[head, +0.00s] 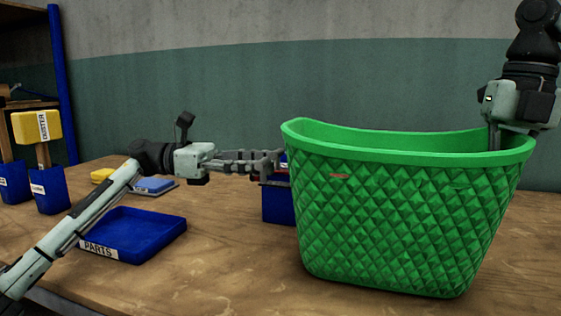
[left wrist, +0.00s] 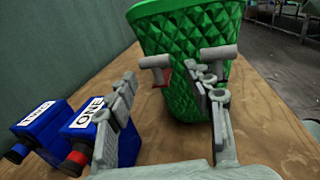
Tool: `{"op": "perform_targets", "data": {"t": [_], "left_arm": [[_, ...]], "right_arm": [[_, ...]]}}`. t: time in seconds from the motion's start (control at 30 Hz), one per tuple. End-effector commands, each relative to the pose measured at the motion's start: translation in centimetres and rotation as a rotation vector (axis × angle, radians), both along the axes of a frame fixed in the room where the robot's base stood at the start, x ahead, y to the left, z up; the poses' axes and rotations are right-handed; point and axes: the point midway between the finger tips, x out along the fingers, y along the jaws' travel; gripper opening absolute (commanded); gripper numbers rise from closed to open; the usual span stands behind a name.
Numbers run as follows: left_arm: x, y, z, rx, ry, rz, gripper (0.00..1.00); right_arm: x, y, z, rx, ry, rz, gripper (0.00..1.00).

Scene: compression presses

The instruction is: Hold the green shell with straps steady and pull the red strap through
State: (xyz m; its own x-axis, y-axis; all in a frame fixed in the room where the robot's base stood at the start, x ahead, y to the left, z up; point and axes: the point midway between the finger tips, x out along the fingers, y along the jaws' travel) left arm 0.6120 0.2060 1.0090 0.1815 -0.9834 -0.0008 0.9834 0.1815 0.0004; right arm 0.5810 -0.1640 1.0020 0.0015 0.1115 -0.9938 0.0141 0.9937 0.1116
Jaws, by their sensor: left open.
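The green shell (head: 400,215), a tall quilted basket shape, stands upright on the right of the table; it also shows in the left wrist view (left wrist: 185,25). A short red piece (head: 339,176), seemingly strap, shows high on its front wall. A small red bit (left wrist: 165,78) also shows against the shell in the left wrist view. My left gripper (head: 278,163) is open beside the shell's left side, fingers pointing towards it. My right gripper (head: 494,138) reaches down at the shell's right rim; its fingertips are mostly hidden, so its grip is unclear. The rest of the straps cannot be made out.
Blue blocks, one labelled ONE (left wrist: 88,120), stand near my left gripper. A blue PARTS tray (head: 135,240) lies at left on the wooden table. Blue holders, one with a yellow duster (head: 36,125), stand at far left. The front table middle is clear.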

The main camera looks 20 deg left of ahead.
Motion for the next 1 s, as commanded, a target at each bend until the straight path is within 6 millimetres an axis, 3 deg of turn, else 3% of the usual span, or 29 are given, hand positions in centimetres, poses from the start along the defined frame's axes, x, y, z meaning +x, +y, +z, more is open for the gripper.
{"op": "perform_targets", "data": {"t": [0.23,0.63,1.0], "left_arm": [[0.5,-2.4,0.0,-0.001,0.0,0.0,0.52],[0.5,-2.9,0.0,0.0,0.0,0.0,0.52],[0.5,-2.9,0.0,-0.001,0.0,0.0,0.07]], "right_arm": [[0.0,0.0,0.0,0.0,0.0,0.0,0.0],[0.0,0.0,0.0,0.0,0.0,0.0,0.0],[0.0,0.0,0.0,0.0,0.0,0.0,0.0]]}}
